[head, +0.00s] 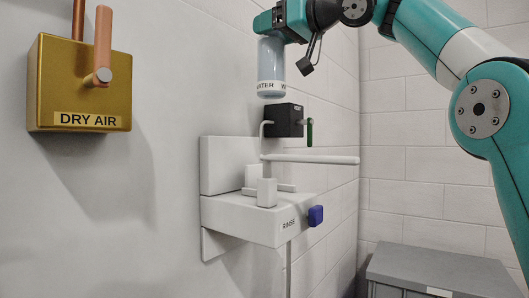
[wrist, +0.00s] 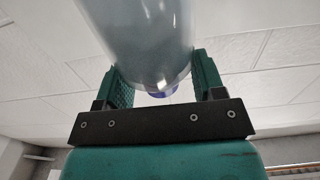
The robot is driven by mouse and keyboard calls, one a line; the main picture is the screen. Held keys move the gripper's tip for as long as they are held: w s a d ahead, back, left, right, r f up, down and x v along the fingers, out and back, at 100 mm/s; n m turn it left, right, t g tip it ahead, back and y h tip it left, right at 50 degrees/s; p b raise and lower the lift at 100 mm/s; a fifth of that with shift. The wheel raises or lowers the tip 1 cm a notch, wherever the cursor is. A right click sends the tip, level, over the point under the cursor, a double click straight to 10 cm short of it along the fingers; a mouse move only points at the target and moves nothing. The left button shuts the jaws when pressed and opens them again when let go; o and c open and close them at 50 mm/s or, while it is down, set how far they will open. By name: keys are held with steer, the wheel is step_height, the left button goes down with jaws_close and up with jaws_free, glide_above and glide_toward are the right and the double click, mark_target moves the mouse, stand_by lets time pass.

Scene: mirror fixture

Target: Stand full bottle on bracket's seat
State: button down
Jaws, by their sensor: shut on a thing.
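A pale blue-grey bottle (head: 271,68) with a white WATER band hangs upright in the head view. My gripper (wrist: 157,72) is shut on it; in the wrist view the bottle (wrist: 142,35) lies between the two green fingers. The white wall bracket (head: 243,222), marked RINSE, is below the bottle and clearly apart from it. Small white upright blocks (head: 267,192) stand on the bracket's top. I cannot tell which part is the seat. The bottle's top is partly hidden by my gripper in the head view.
A black box (head: 283,120) with a green handle (head: 309,132) is just under the bottle in the picture. A white bar (head: 315,159) sticks out right above the bracket. A blue knob (head: 316,215) is on its front. A brass DRY AIR box (head: 80,85) hangs left. A grey chest (head: 435,270) stands lower right.

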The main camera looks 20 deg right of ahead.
step_height(320, 180, down, 15)
steer(key=b, duration=0.7)
steer(key=shift+r+b, duration=0.1)
steer(key=shift+b, duration=0.25)
steer(key=shift+f, duration=2.55)
steer(key=shift+f+b, duration=0.15)
steer(key=shift+b, duration=0.15)
steer(key=shift+c, duration=1.1)
jaws_free()
steer(key=shift+r, duration=0.2)
steer(key=b, duration=0.4)
glide_toward(273, 97)
steer(key=shift+s+d+f, duration=0.2)
steer(key=shift+s+f, duration=0.1)
steer(key=shift+f, duration=0.65)
steer(key=shift+s+d+f, duration=0.2)
steer(key=shift+s+f, duration=0.1)
steer(key=shift+f, duration=0.6)
steer(key=shift+s+d+f, duration=0.2)
steer(key=shift+s+f, duration=0.1)
steer(key=shift+f, duration=0.65)
